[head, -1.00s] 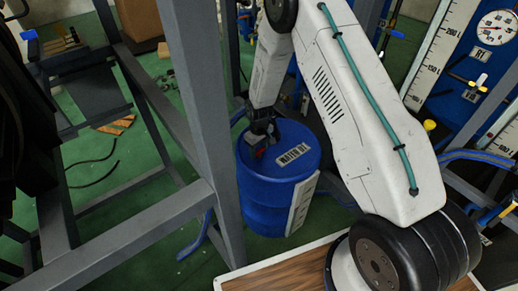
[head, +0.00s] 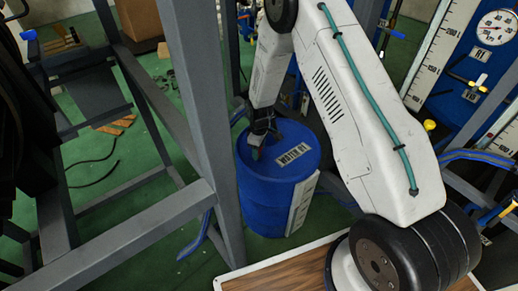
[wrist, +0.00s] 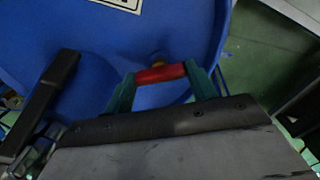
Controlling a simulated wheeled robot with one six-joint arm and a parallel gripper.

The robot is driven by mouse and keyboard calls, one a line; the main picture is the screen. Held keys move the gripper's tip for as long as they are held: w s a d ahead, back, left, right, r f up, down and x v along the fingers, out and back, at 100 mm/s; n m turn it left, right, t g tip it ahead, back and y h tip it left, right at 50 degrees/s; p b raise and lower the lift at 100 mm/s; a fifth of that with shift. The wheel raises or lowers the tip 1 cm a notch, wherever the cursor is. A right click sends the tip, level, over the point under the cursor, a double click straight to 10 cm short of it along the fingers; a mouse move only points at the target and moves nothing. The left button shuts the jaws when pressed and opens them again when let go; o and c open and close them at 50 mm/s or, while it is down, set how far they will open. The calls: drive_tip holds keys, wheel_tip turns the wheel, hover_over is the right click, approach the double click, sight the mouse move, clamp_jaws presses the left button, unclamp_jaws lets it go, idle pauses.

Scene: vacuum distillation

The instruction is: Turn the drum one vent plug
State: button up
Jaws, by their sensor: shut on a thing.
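The blue drum (head: 285,185) labelled WATER 01 stands upright on the green floor in the head view. Its blue top (wrist: 120,40) fills much of the wrist view. My gripper (head: 256,153) points down at the left part of the drum top. In the wrist view, the teal fingers of my gripper (wrist: 161,77) are shut on the two ends of a red bar-shaped vent plug (wrist: 160,73). In the head view the plug is hidden by my gripper.
A grey metal frame post (head: 200,120) stands close to the left of the drum. A blue panel with a pressure gauge (head: 497,28) and scales is at the right. A blue hose (head: 195,240) lies on the floor beside the drum.

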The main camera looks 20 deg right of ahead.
drive_tip(key=shift+w, duration=0.1)
drive_tip(key=o, duration=1)
drive_tip(key=shift+r, duration=0.1)
wheel_tip(320, 180, up, 8)
drive_tip(key=shift+a+f, duration=0.1)
drive_tip(key=shift+f, duration=0.05)
drive_tip(key=s+d+r+m, duration=0.1)
drive_tip(key=s+r+m, duration=0.2)
drive_tip(key=s+r, duration=0.9)
drive_tip(key=s+d+r+m+t, duration=0.1)
drive_tip(key=s+r+m, duration=0.2)
drive_tip(key=s+r, duration=1)
drive_tip(key=s+d+r+m, duration=0.1)
drive_tip(key=s+r+m, duration=0.2)
drive_tip(key=s+r, duration=0.9)
drive_tip(key=shift+s+r+m, duration=0.3)
drive_tip(key=shift+s, duration=0.45)
